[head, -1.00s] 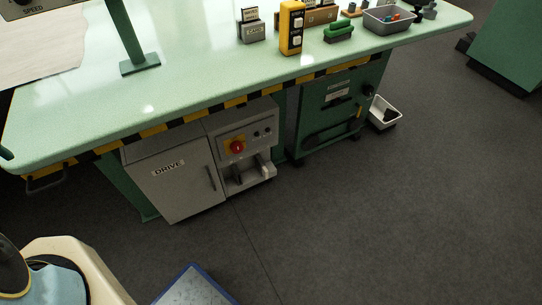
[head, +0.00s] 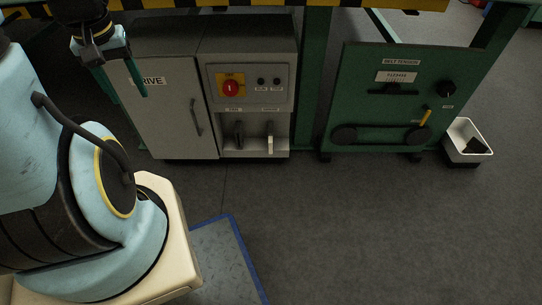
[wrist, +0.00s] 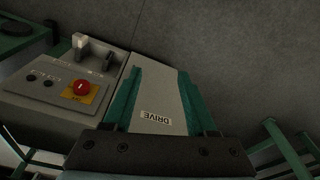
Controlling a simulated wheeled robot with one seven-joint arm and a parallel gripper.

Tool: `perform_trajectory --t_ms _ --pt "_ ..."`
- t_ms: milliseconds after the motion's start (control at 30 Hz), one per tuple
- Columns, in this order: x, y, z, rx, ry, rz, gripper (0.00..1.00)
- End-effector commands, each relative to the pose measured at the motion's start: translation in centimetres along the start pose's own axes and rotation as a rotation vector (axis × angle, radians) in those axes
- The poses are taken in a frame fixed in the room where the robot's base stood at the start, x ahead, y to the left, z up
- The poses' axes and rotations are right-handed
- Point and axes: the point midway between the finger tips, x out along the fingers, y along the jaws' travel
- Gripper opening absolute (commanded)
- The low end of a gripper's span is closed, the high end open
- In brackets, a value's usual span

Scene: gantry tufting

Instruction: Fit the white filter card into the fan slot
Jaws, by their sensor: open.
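My gripper (head: 121,80) is open and empty in front of the grey cabinet marked DRIVE, at its upper left. In the wrist view its two green fingers stand apart (wrist: 160,78), with the cabinet door (wrist: 158,98) beyond. An open niche (head: 252,147) low on the cabinet's right side holds a small white upright piece (head: 270,143) and a dark piece (head: 239,137) to its left. The white piece also shows in the wrist view (wrist: 79,41). I cannot tell whether it is the filter card. Niche labels are too small to read, and I cannot pick out the fan slot.
A red knob on a yellow plate (head: 230,88) sits above the niche. A green BELT TENSION panel (head: 392,95) stands to the right. A white bin (head: 469,140) is on the floor beyond it. A blue-edged mat (head: 228,258) lies near my base. The floor between is clear.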

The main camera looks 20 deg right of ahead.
Motion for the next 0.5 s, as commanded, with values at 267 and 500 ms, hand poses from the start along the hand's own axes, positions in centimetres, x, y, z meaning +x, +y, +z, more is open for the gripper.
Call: perform_trajectory --t_ms 267,500 --pt "10.3 1.7 -1.4 0.003 0.02 -0.021 0.57" --pt "18.2 7.4 -6.3 0.028 0.093 -0.053 0.57"
